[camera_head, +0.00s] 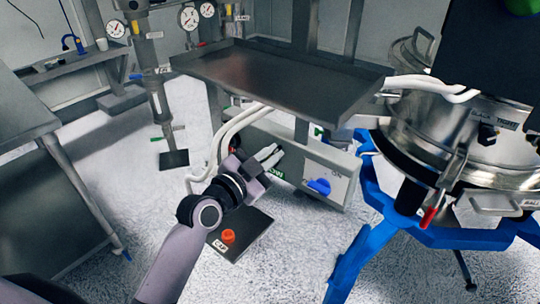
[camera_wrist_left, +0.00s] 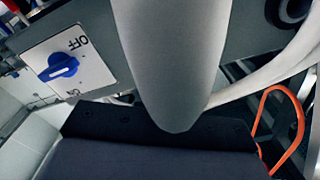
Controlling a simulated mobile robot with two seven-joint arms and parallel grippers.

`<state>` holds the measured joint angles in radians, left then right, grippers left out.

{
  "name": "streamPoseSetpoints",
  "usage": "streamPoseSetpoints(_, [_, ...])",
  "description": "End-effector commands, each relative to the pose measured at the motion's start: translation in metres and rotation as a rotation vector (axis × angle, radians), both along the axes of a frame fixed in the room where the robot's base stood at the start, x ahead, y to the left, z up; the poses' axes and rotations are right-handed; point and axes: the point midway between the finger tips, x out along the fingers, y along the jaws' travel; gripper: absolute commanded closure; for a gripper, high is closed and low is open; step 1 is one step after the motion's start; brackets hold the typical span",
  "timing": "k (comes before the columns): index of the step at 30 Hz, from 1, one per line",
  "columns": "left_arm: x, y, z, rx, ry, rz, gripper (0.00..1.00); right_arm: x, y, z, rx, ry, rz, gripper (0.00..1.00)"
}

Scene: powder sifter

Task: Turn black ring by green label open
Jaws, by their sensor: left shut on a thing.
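A grey control box (camera_head: 318,160) hangs under the dark tray. Its front carries a green label (camera_head: 277,173), partly covered by my left gripper. My left gripper (camera_head: 268,154) reaches the left part of this front, with its pale fingers just above the green label. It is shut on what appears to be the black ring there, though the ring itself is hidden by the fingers. In the left wrist view a large grey finger (camera_wrist_left: 172,65) fills the middle and the grip is out of frame. My right gripper is not in view.
A blue knob (camera_head: 319,186) on a white plate sits right of my gripper; it also shows in the left wrist view (camera_wrist_left: 59,66). White hoses (camera_head: 233,130) run close by on the left. A pedal with a red button (camera_head: 228,236) lies below. A blue stand (camera_head: 372,215) is at right.

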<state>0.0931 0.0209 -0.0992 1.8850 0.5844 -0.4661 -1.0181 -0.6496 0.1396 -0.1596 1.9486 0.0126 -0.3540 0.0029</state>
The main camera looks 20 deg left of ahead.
Motion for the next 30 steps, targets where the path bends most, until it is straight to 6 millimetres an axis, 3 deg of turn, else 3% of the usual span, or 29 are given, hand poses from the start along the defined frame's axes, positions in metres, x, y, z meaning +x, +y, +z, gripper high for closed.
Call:
streamPoseSetpoints(11, [0.002, 0.005, 0.005, -0.163, 0.061, -0.001, 1.00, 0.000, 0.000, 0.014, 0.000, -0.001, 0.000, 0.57])
streamPoseSetpoints(30, [0.009, 0.024, 0.005, -0.713, 0.260, 0.000, 1.00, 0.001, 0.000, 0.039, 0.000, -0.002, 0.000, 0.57])
